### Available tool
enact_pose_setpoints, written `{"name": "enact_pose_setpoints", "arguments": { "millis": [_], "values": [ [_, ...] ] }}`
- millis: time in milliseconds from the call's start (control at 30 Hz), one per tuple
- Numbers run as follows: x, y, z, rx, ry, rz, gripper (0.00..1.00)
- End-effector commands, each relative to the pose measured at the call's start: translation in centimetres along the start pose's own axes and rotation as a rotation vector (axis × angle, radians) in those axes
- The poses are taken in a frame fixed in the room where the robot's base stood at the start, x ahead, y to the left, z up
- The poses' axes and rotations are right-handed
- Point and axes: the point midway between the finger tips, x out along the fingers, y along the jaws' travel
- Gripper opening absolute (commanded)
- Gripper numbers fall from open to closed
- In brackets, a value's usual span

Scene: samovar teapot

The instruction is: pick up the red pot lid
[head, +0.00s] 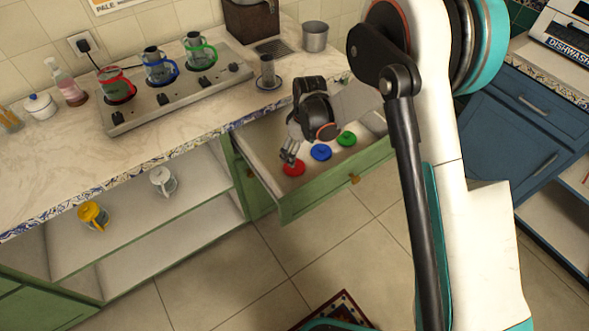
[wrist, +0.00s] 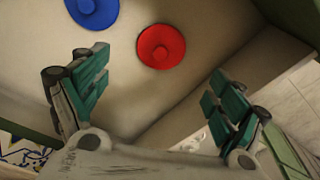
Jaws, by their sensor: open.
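The red pot lid (head: 293,168) lies in the open green drawer (head: 320,189), toward its left end in the head view. In the wrist view the red lid (wrist: 161,46) is a round disc with a small raised knob, ahead of my fingers and between their lines. My gripper (head: 287,158) is over the drawer, just above the red lid. In the wrist view my gripper (wrist: 155,95) has its two fingers wide apart with nothing between them. The fingers do not appear to touch the lid.
A blue lid (head: 321,152) and a green lid (head: 346,139) lie in the same drawer; the blue lid (wrist: 92,12) is near the red one in the wrist view. The drawer walls stand close around my gripper. A stove (head: 170,88) with red, blue and green pots is on the counter.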

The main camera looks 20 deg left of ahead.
Motion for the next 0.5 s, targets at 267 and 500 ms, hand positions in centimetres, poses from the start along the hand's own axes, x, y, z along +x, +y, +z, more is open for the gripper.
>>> {"name": "enact_pose_setpoints", "arguments": {
  "millis": [267,500],
  "values": [
    [3.5,0.0,0.0,0.001,0.0,0.001,0.88],
    [5.1,-0.1,-0.1,0.001,0.0,0.001,0.88]
  ]
}}
